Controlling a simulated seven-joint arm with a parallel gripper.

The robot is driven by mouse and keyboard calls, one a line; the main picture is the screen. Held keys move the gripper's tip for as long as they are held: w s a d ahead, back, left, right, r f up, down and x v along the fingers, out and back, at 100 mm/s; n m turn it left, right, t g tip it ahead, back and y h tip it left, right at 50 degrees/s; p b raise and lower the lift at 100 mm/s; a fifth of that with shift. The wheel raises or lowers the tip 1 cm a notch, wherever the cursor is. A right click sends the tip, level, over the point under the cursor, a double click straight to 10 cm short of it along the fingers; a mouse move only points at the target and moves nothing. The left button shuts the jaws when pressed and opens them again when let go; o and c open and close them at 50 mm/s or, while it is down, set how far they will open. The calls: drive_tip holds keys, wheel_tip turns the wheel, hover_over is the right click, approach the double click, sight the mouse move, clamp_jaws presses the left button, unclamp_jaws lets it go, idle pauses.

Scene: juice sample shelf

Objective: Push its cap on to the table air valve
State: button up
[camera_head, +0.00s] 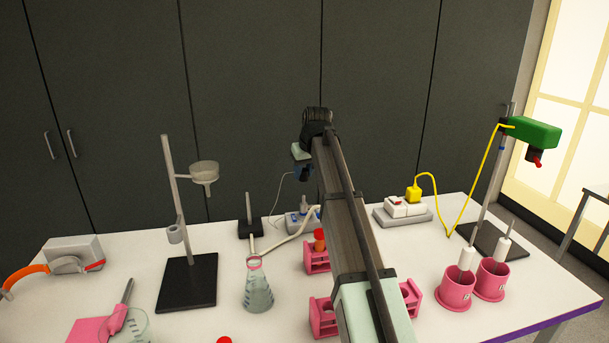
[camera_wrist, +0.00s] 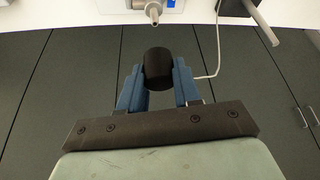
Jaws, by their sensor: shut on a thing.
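My gripper (camera_wrist: 159,88) is shut on a black, round cap (camera_wrist: 158,66), held between its blue fingers. In the head view my gripper (camera_head: 303,173) is in the air beyond the table's back edge, and I cannot make out the cap there. The table air valve (camera_wrist: 153,11) shows in the wrist view as a bare grey metal nozzle on a whitish block with a blue panel, apart from the cap. In the head view the valve (camera_head: 303,207) stands at the back of the table, below my gripper, partly hidden by my arm.
A stand with a funnel (camera_head: 204,170), a short rod stand (camera_head: 250,229) and a flask (camera_head: 257,288) are left of my arm. A pale hose runs by the valve. Pink racks (camera_head: 317,262), a power strip (camera_head: 403,211) and pink pots (camera_head: 457,292) are near or right of my arm.

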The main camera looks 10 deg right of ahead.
sight(305, 178)
drive_tip(key=shift+f, duration=0.2)
drive_tip(key=shift+f, duration=2.1)
drive_tip(key=shift+f, duration=1.85)
drive_tip(key=o, duration=1.1)
drive_tip(key=shift+r, duration=0.1)
